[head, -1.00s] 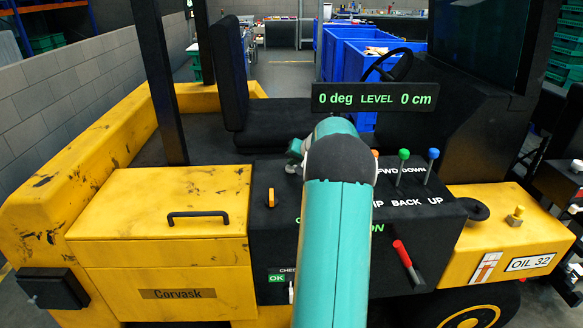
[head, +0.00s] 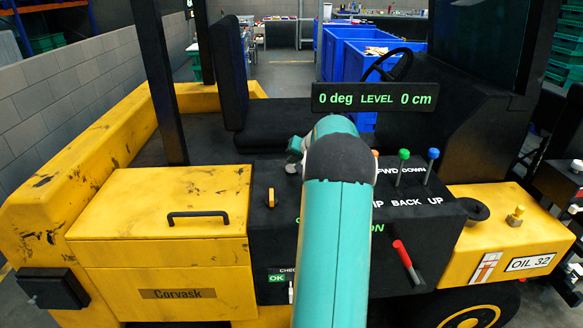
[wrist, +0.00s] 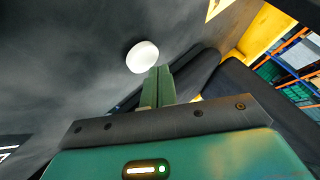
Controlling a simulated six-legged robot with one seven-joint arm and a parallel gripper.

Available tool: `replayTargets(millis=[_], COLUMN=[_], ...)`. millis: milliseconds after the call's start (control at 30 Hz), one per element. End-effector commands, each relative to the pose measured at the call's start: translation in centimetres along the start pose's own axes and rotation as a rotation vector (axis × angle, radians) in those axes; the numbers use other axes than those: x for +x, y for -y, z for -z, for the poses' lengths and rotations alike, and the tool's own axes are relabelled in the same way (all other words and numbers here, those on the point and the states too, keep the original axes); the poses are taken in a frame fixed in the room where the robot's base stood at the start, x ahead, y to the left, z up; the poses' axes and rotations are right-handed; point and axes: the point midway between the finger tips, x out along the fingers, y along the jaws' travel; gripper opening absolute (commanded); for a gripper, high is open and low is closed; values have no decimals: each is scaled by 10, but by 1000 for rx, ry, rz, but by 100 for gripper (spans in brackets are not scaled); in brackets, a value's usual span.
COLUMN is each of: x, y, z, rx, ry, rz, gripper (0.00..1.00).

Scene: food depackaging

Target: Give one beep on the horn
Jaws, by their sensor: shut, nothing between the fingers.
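A round white button (wrist: 142,56) shows in the wrist view on a dark grey surface. It has no readable label, so I cannot tell for sure that it is the horn. My gripper (wrist: 160,70) has its green fingers together and empty. Their tips appear just below and right of the white button in the picture; I cannot tell whether they touch it. In the head view my arm hides the gripper, the button and the middle of the black console (head: 262,230).
Green (head: 404,154) and blue (head: 433,153) lever knobs stand right of my arm, with a red-handled lever (head: 402,253) below. A yellow switch (head: 271,198) sits left. A display (head: 374,99) reads 0 deg LEVEL 0 cm. Beyond are a seat (head: 285,122) and steering wheel (head: 388,63).

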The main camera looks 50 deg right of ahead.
Motion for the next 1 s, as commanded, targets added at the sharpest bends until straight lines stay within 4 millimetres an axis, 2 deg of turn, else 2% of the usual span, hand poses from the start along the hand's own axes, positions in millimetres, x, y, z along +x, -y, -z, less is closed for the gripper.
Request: replayTargets(millis=[467, 1000], x=[-5, -36], y=[3, 27], z=[4, 27], rx=[0, 0], ry=[-1, -2], rz=[0, 0], gripper=[0, 0])
